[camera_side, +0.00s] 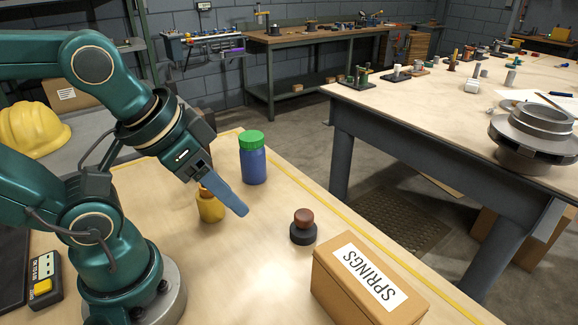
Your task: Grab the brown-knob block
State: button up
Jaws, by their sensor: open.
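The brown-knob block (303,228) stands upright on the wooden table, a dark round base with a reddish-brown knob on top. My gripper (236,206) is to its left in the picture and apart from it. Its blue-grey fingers are seen nearly side-on and overlap, pointing down and to the right. The gripper is open, with nothing seen held in it. A yellow block (210,209) stands just left of the fingers, and its upper part is partly hidden behind them.
A blue jar with a green lid (253,160) stands behind the fingers. A cardboard box labelled SPRINGS (362,287) sits close to the brown-knob block, toward the front right. A yellow line (341,193) runs along the table's far edge. A black device with a yellow button (42,278) lies at left.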

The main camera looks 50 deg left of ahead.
jog(key=o, duration=0.5)
